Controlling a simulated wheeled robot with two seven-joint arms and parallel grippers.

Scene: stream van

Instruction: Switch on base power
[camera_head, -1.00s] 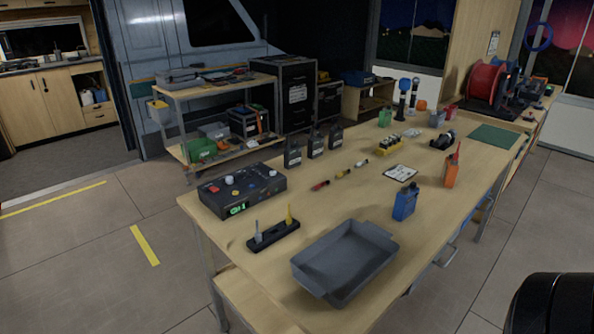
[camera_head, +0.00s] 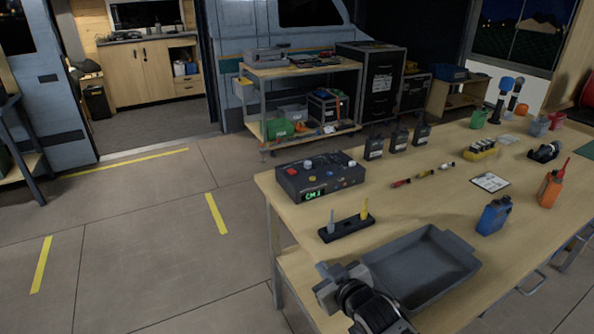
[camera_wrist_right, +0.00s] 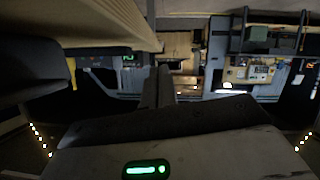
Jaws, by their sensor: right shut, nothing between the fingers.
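A dark control box (camera_head: 320,177) stands at the left end of the wooden table. My right gripper (camera_head: 328,286) is shut and empty, at the table's near left edge beside the grey tray, apart from the box and strip. The wrist view is dark and does not clearly show the controls. My left gripper is out of view.
A grey tray (camera_head: 463,241) sits on the table (camera_head: 400,212) close to my right arm. The floor left of the table is free.

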